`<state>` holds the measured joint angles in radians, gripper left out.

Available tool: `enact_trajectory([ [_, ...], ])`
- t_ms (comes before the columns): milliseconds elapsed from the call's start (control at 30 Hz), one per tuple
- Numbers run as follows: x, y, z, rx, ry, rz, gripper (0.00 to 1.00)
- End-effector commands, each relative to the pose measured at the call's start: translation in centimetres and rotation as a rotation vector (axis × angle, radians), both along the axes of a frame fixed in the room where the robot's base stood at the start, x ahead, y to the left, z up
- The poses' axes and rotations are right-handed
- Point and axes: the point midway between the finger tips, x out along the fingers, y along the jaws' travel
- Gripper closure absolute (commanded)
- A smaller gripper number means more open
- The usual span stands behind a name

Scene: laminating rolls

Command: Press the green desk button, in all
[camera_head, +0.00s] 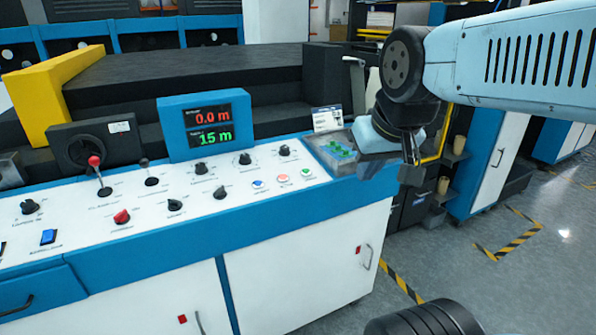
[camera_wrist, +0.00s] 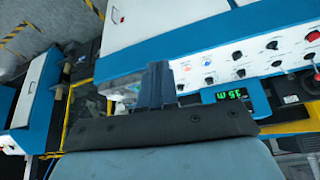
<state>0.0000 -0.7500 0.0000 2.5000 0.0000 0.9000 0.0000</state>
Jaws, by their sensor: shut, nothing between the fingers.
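The green button (camera_head: 306,174) is the rightmost of three small round buttons on the white top of the control desk (camera_head: 330,197). The red button (camera_head: 283,178) and the blue button (camera_head: 257,184) sit to its left. My gripper (camera_head: 366,168) is to the right of the green button, near the desk's right end, apart from it. In the wrist view my gripper (camera_wrist: 157,67) has its dark fingers together and empty. There the blue button (camera_wrist: 209,80) and red button (camera_wrist: 207,63) show beside the fingers. I cannot pick out the green button clearly in that view.
A display (camera_head: 207,125) reads 0.0 m in red and 15 m in green. Several black knobs, a red-topped lever (camera_head: 95,162) and a red knob (camera_head: 122,217) stand on the desk. A shallow tray (camera_head: 318,146) with green pieces lies by my gripper.

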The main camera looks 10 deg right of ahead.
Motion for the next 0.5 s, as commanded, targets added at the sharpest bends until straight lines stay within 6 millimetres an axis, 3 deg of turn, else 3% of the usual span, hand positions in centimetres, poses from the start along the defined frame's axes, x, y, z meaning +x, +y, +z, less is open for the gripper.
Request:
enact_trajectory([
  [367,0.0,0.0,0.0,-0.001,-0.001,0.000,1.00],
  [500,1.0,-0.5,0.2,-0.029,-0.014,-0.002,1.00],
])
